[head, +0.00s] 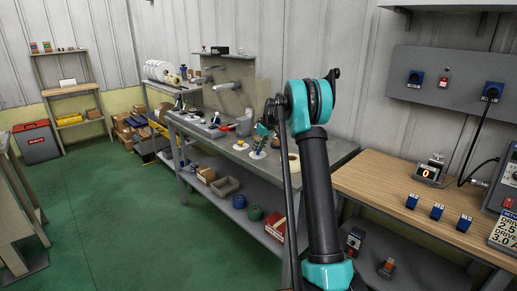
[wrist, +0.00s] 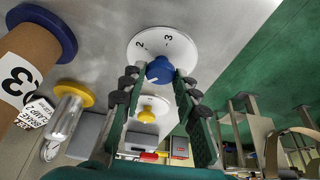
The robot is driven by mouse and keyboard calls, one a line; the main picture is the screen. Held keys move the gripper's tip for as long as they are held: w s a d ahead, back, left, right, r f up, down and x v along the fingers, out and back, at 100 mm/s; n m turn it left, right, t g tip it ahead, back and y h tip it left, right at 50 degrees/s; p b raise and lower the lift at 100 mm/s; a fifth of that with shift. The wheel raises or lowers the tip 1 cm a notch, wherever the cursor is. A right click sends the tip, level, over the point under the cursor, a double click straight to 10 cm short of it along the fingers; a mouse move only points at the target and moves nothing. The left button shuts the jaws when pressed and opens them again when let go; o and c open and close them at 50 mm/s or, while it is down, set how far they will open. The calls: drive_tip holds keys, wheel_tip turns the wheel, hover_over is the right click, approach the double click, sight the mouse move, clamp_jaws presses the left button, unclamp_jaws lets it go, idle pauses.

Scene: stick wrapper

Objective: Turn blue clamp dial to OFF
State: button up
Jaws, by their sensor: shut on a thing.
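The blue clamp dial (wrist: 160,70) is a round blue knob on a white disc (wrist: 178,45) in the wrist view. The disc shows the figures 2 and 3; no OFF mark can be read. My gripper (wrist: 159,80) has a dark green finger on each side of the knob and is shut on it. In the head view my gripper (head: 263,139) is small and low over the grey bench (head: 330,150), and the knob is hard to make out there.
A yellow knob (wrist: 146,116) on a white disc sits close by in the wrist view. Green floor (head: 120,220) is open left of the bench.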

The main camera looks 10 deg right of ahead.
drive_tip(key=n+g+y, duration=0.1)
drive_tip(key=n, duration=0.3)
drive_tip(key=shift+w+d, duration=0.1)
drive_tip(key=shift+d, duration=0.1)
drive_tip(key=shift+w+n+g+y, duration=0.15)
drive_tip(key=shift+n+g, duration=0.3)
drive_tip(key=shift+n, duration=0.65)
drive_tip(key=shift+n+g+y, duration=0.25)
drive_tip(key=shift+n+g, duration=0.2)
drive_tip(key=shift+n, duration=0.65)
drive_tip(key=o, duration=1.2)
drive_tip(key=shift+c, duration=0.2)
drive_tip(key=v, duration=1.2)
drive_tip(key=shift+a, duration=0.1)
